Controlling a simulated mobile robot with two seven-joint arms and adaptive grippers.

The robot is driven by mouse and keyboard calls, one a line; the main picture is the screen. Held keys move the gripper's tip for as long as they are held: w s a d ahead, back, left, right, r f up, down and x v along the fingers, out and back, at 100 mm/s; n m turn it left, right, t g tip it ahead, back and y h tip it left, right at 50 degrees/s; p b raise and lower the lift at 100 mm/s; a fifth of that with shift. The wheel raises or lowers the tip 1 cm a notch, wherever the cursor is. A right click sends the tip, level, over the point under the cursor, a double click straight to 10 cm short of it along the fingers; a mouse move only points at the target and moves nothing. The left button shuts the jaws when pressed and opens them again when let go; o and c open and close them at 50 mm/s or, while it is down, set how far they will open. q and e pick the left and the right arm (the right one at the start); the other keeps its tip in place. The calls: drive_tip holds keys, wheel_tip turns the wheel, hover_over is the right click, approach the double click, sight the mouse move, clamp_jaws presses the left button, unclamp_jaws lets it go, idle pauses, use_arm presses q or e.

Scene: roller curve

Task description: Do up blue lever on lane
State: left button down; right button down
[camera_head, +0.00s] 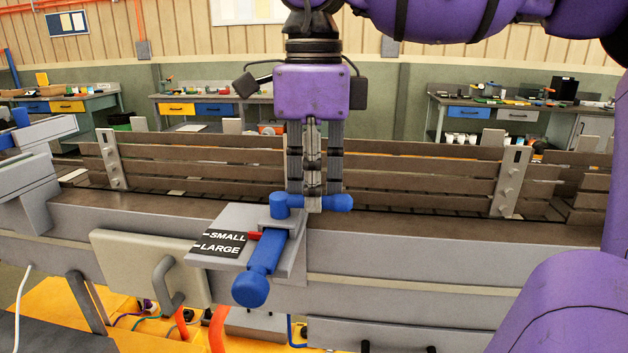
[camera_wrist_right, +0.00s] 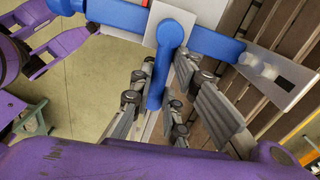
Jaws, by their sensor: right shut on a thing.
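The blue lever (camera_head: 257,269) is mounted on a grey plate on the near side rail of the lane. Its thick handle points down toward me. In the right wrist view, a blue stem of the lever (camera_wrist_right: 158,80) lies between the fingers of my right gripper (camera_wrist_right: 165,100). My left gripper is not in view.
The conveyor lane (camera_head: 420,225) runs across the view, with slatted guards (camera_head: 410,180) behind it and upright brackets (camera_head: 510,180). A grey panel with a handle (camera_head: 140,265) hangs at the front left. Workbenches stand far behind.

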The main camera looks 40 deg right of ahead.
drive_tip(key=shift+s+a+m, duration=0.1)
drive_tip(key=shift+a+m, duration=0.05)
drive_tip(key=shift+m, duration=0.25)
idle(0.3)
drive_tip(key=c, duration=1.7)
unclamp_jaws()
wheel_tip(320, 180, up, 12)
